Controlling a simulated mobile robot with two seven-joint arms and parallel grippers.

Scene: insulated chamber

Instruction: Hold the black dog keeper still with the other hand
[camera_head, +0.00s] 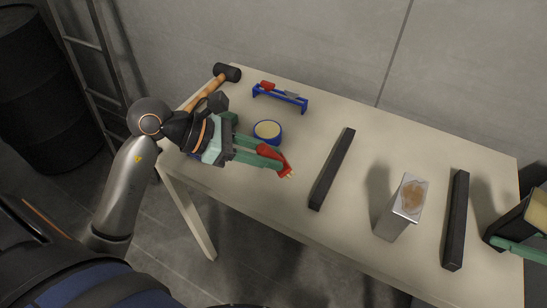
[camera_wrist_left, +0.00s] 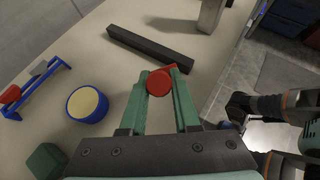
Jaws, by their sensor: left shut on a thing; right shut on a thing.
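The black dog keeper, as I read it, is the dark block (camera_head: 508,222) with a tan face at the right edge of the head view, partly cut off. My right gripper (camera_head: 520,250) is shut on it, with one green finger showing along its lower side. My left gripper (camera_head: 275,160) is shut on a red-handled tool (camera_head: 283,166) with a small brassy tip, held over the table's front edge. In the left wrist view the tool's round red end (camera_wrist_left: 160,83) sits between the fingers. The left gripper is well away from the keeper.
Between the grippers lie two black bars (camera_head: 333,168) (camera_head: 456,220) and an upright metal block (camera_head: 395,215) with a brownish patch on top. A blue tin (camera_head: 268,138), a blue rack (camera_head: 280,97) with tools and a mallet (camera_head: 227,73) are at the left. The table's back right is clear.

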